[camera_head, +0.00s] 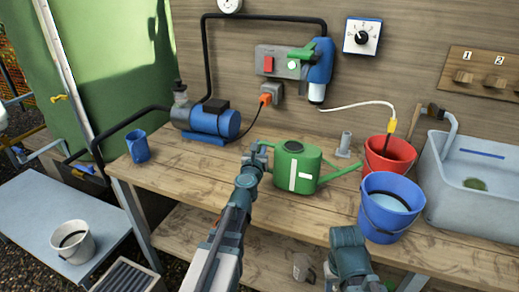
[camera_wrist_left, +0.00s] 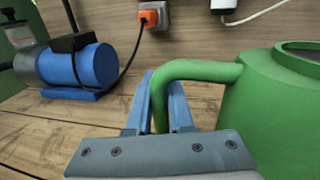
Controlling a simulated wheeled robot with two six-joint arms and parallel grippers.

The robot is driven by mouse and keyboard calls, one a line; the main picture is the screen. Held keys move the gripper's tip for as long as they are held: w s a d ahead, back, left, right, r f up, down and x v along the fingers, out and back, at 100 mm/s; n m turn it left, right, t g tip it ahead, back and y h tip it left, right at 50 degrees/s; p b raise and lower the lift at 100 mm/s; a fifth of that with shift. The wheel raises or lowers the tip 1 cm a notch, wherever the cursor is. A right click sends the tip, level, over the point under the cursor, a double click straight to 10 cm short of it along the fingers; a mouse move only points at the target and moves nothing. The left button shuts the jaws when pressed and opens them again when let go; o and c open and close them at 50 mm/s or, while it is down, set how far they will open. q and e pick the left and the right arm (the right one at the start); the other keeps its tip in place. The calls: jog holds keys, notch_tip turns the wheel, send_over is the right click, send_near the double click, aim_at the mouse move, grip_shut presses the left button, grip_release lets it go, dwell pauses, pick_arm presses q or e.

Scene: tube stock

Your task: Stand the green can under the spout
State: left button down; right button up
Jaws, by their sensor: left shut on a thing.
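The green can (camera_head: 313,160) is a watering can with a white stripe. It is upright at the middle of the wooden bench, its own pouring spout pointing right. My left gripper (camera_head: 259,155) is at its left side, shut on its handle; in the left wrist view the green handle (camera_wrist_left: 193,69) passes between the blue fingers (camera_wrist_left: 160,105). Whether the can's base touches the bench is hard to tell. A blue wall unit (camera_head: 320,62) with a green lever and a white lower end hangs behind and above the can. My right arm shows at the lower right; its fingers do not show.
A blue pump (camera_head: 212,122) stands left of the can, with a blue jug (camera_head: 138,146) further left. A grey upright tube (camera_head: 345,141), a red bucket (camera_head: 391,153), a blue bucket (camera_head: 378,222) and a sink (camera_head: 435,180) with a tap (camera_head: 450,123) crowd the right. Bench front-left is clear.

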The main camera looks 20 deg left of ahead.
pick_arm(q)
jog(key=shift+w+d+f+b, duration=0.1)
jog(key=shift+w+f+b, duration=0.25)
jog(key=shift+w, duration=0.45)
jog(key=shift+w+a+f+b, duration=0.1)
jog(key=shift+w+f+b, duration=0.2)
jog(key=shift+w, duration=0.45)
jog(key=shift+w+d+f+b, duration=0.1)
jog(key=shift+w+f+b, duration=0.25)
jog(key=shift+w, duration=0.45)
pick_arm(e)
jog(key=shift+w+d+f, duration=0.15)
jog(key=shift+w+f, duration=0.1)
jog(key=shift+f, duration=0.25)
jog(key=shift+w+d+f, duration=0.1)
jog(key=shift+w+f, duration=0.1)
jog(key=shift+f, duration=0.25)
pick_arm(q)
jog(key=shift+f, duration=0.2)
pick_arm(e)
jog(key=shift+f, duration=0.25)
pick_arm(q)
jog(key=c, duration=0.7)
grip_release()
jog(key=shift+c, duration=0.2)
jog(key=shift+s, duration=0.1)
